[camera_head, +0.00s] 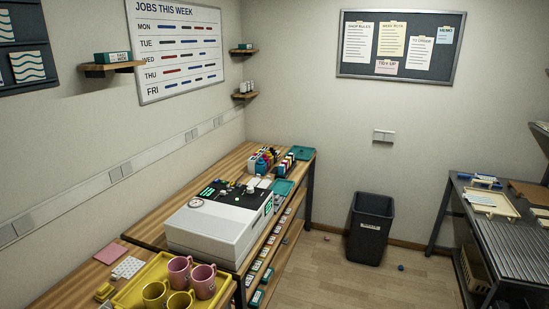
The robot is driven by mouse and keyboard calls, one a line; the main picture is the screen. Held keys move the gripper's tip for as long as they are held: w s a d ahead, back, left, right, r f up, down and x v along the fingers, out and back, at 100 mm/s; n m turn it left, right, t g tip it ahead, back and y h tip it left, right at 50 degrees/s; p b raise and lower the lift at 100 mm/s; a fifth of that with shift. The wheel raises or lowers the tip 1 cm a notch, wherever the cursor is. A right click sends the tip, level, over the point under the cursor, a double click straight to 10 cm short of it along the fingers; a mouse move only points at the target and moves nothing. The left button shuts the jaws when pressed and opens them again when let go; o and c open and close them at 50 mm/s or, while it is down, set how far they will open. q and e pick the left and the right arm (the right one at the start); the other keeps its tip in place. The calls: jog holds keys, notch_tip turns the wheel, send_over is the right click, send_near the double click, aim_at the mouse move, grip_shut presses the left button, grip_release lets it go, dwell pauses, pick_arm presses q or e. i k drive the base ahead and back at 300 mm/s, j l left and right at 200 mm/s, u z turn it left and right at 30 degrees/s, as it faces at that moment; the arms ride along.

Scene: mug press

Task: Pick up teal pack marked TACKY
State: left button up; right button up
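A teal pack with a white label (113,57) sits on a wooden wall shelf at the upper left; I cannot read its label for certain. A smaller teal pack (245,46) sits on a small wall shelf right of the whiteboard, its marking too small to read. Teal and white packs (257,297) also lie on the shelf under the workbench at the lower middle, also unreadable. I cannot tell which pack is marked TACKY. Neither of my grippers is in view.
A white press machine (213,232) stands on the wooden workbench (238,158). In front is a yellow tray (129,293) with pink and yellow mugs. A black bin (371,228) stands on the floor by the back wall.

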aim_at(269, 271)
jog(key=i+l+u, duration=0.1)
jog(key=i+l, duration=0.2)
jog(key=i+l+u, duration=0.15)
jog(key=i+l, duration=0.15)
jog(key=i, duration=0.15)
jog(key=i+l+u, duration=0.1)
jog(key=i+l, duration=0.25)
jog(key=i+l+u, duration=0.1)
jog(key=i+l, duration=0.2)
jog(key=i+l+u, duration=0.1)
jog(key=i+l, duration=0.25)
jog(key=l, duration=0.2)
jog(key=i+l+u, duration=0.15)
jog(key=i+l, duration=0.15)
jog(key=i+l+u, duration=0.1)
jog(key=i+l, duration=0.15)
jog(key=l, duration=0.35)
jog(key=i+l+u, duration=0.1)
jog(key=i+l, duration=0.2)
jog(key=l, duration=0.2)
jog(key=l+u, duration=0.35)
jog(key=l, duration=2)
